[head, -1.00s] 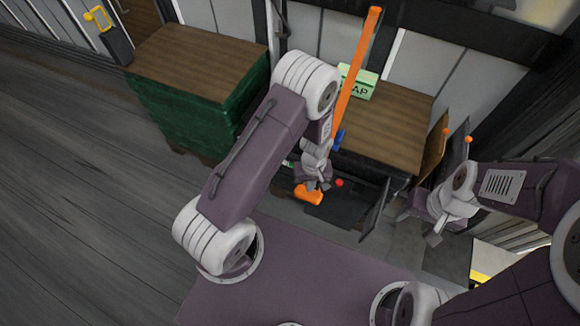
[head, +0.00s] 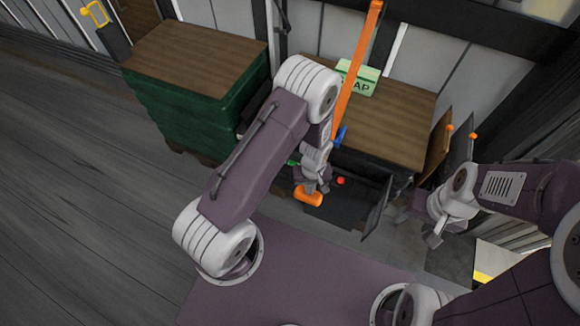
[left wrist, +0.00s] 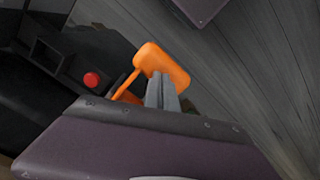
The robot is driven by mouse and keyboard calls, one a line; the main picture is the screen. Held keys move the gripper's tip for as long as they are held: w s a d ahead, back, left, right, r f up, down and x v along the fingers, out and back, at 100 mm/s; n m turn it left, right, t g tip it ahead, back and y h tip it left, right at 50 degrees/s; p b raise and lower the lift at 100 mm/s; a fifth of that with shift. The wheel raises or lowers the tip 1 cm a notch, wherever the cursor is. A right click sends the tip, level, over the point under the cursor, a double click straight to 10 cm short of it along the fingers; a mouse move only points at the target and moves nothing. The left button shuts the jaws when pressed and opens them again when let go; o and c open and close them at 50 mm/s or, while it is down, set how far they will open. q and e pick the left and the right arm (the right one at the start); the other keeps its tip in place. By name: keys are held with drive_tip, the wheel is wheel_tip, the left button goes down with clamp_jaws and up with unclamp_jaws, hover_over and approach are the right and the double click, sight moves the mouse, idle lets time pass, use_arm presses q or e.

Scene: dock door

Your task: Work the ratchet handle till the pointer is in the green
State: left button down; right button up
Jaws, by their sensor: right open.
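The ratchet handle has a thick orange grip (head: 308,198), seen low in the middle of the head view. It also shows in the left wrist view (left wrist: 165,66) with a thin orange bar running down-left from it. My left gripper (head: 312,186) is at this grip; in the left wrist view its grey fingers (left wrist: 160,88) overlap the grip and appear shut on it, the far side hidden. A long orange strap (head: 357,70) rises behind my left arm. My right gripper (head: 420,228) is open and empty at the right. I cannot make out the pointer; a small green patch (head: 292,163) shows beside my left arm.
A green crate with a wooden top (head: 195,60) stands at the left. A wooden-topped unit (head: 395,120) with a green sign (head: 368,82) stands behind the handle. A red knob (head: 340,181) is close to the grip. Dark panels (head: 377,208) stand at the right. Floor at left is clear.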

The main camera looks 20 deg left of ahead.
use_arm(q)
drive_tip(key=shift+f+b, duration=0.75)
drive_tip(key=shift+f, duration=0.45)
drive_tip(key=shift+r+p, duration=2.75)
drive_tip(key=shift+r, duration=0.35)
wheel_tip(320, 180, up, 5)
drive_tip(key=p, duration=0.4)
